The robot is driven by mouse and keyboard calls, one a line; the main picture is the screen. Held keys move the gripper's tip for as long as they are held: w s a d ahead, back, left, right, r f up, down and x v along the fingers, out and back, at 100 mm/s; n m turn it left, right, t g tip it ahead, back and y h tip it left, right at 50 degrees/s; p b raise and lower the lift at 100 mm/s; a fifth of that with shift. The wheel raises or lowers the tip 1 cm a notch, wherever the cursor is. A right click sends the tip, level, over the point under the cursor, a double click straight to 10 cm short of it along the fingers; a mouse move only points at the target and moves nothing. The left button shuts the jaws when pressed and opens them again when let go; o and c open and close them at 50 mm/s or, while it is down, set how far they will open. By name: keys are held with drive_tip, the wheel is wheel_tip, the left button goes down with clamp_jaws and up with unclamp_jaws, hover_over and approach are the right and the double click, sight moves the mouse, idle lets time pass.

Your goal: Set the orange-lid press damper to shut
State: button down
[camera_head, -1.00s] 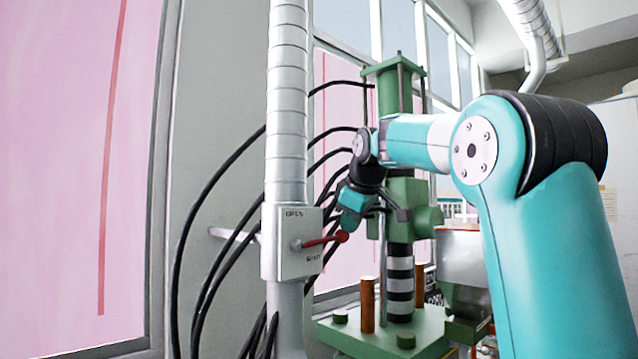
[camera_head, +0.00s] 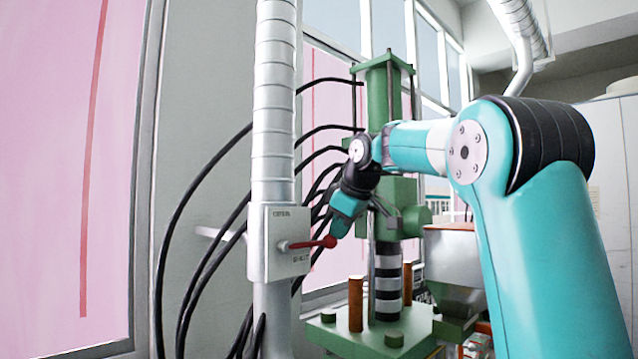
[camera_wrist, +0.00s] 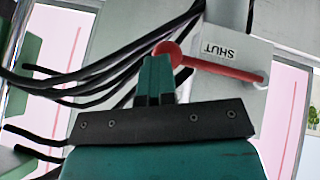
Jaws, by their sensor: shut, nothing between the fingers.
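The damper control is a white box (camera_head: 266,265) on a grey duct, with a word above and SHUT below its red lever (camera_head: 308,244). The lever points right, close to level and tipped slightly up, with a round red knob (camera_head: 329,241) at its end. My gripper (camera_head: 337,232) is shut and empty, just above the knob. In the wrist view my shut fingers (camera_wrist: 156,78) overlap the knob (camera_wrist: 167,53); contact cannot be told. The lever (camera_wrist: 215,68) and the upside-down SHUT label (camera_wrist: 218,50) show there.
The ribbed duct (camera_head: 274,110) rises above the box. Black hoses (camera_head: 205,180) hang behind it. A green press (camera_head: 384,105) stands behind my arm, with a metal hopper with an orange rim (camera_head: 450,227) to its right. Pink-paned windows line the left.

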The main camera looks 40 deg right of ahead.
drive_tip(key=s+d+r+p, duration=0.4)
drive_tip(key=s+d+r, duration=0.2)
drive_tip(key=s+r, duration=0.1)
drive_tip(key=shift+d+r, duration=0.2)
drive_tip(key=shift+r, duration=0.15)
drive_tip(key=shift+a, duration=0.1)
drive_tip(key=a+f+n+g+y+b, duration=0.15)
drive_tip(key=a+f+b, duration=0.25)
drive_tip(key=a+f, duration=0.7)
drive_tip(key=a+f+g+y+b, duration=0.1)
drive_tip(key=a+f+y+b, duration=0.25)
drive_tip(key=a+f, duration=0.75)
drive_tip(key=s+a+f+g+b, duration=0.4)
drive_tip(key=s+a+f+b, duration=0.4)
drive_tip(key=s+a+f, duration=0.9)
drive_tip(key=s+f+n, duration=0.1)
drive_tip(key=s+f, duration=0.2)
drive_tip(key=shift+s+a+f, duration=0.25)
drive_tip(key=shift+a+f, duration=0.05)
drive_tip(key=shift+f, duration=0.05)
